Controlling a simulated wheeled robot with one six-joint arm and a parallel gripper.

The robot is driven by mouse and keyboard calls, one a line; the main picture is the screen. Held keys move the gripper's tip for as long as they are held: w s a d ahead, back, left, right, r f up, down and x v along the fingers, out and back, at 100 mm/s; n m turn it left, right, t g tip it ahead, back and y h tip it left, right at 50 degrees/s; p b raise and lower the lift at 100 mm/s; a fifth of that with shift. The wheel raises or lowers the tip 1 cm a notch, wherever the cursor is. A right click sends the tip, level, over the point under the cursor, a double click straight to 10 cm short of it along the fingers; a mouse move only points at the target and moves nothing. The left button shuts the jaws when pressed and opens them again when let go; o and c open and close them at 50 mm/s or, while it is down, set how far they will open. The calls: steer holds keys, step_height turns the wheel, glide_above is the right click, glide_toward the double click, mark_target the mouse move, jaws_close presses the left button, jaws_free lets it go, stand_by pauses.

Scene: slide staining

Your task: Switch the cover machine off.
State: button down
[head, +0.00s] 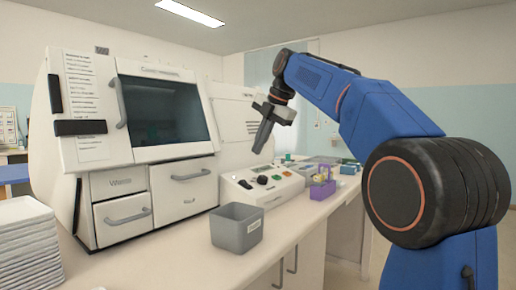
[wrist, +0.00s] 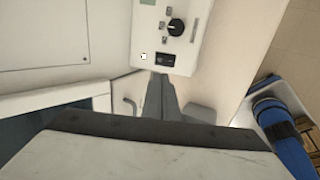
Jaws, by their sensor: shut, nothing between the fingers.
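The cover machine (head: 140,110) is a large white cabinet with a dark front window at the left of the head view. A white control box (head: 243,196) stands on the counter at its right, with black controls and small coloured buttons on top. In the wrist view the box (wrist: 150,30) shows a round black knob (wrist: 176,27) and a black rectangular switch (wrist: 165,59). I cannot tell the switch's position. My gripper (head: 258,150) is shut and empty, above the control box and apart from it. In the wrist view its fingertips (wrist: 160,75) point towards the switch.
A grey bin (head: 237,236) stands on the counter in front of the control box. A purple rack (head: 322,190) and small trays (head: 345,168) stand to its right. A stack of white trays (head: 28,250) is at the far left. Free counter lies between stack and bin.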

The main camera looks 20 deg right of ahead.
mark_target(243, 182)
steer(key=x, duration=1.1)
steer(key=shift+f, duration=0.2)
steer(key=shift+w+a+f, duration=0.15)
steer(key=shift+w+f, duration=0.05)
steer(key=shift+s+f, duration=0.1)
steer(key=shift+s, duration=0.05)
steer(key=shift+s+d+f, duration=0.1)
steer(key=shift+s+d, duration=0.4)
